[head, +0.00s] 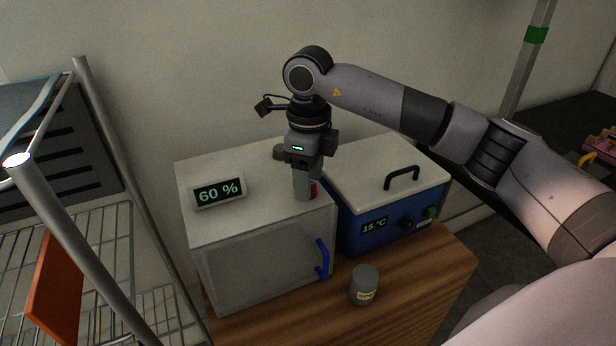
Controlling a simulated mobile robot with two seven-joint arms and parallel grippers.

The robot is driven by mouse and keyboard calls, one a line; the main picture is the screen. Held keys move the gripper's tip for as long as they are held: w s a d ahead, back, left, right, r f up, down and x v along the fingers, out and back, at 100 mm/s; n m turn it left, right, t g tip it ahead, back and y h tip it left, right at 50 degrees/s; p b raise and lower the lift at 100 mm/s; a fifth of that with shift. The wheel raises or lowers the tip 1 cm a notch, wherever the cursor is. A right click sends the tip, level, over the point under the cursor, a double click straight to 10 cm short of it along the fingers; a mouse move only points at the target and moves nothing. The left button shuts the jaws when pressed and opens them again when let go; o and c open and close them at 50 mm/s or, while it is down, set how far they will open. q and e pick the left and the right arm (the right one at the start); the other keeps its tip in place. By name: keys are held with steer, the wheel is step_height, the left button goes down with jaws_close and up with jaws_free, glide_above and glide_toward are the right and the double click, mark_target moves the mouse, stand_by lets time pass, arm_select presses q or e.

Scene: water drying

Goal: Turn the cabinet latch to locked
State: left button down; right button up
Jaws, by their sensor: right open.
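The white cabinet (265,265) stands on the wooden top with its door shut. A blue handle (322,260) is on the right side of the door. A red part (314,189), perhaps the latch, shows just right of my right gripper's fingers near the cabinet's top right edge. The gripper hides most of it, so I cannot tell its position. My right gripper (304,194) points down over that part and is open. From this angle I cannot tell whether the fingers touch it or stand around it. My left gripper is out of view.
A display (219,192) reading "60 %" sits on the cabinet. A blue box with a white lid (387,180) and black handle stands right of it. A small grey jar (364,285) stands in front. A wire rack (95,260) with an orange panel (55,291) is at left.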

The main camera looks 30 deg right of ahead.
steer(key=shift+f, duration=0.4)
jaws_close()
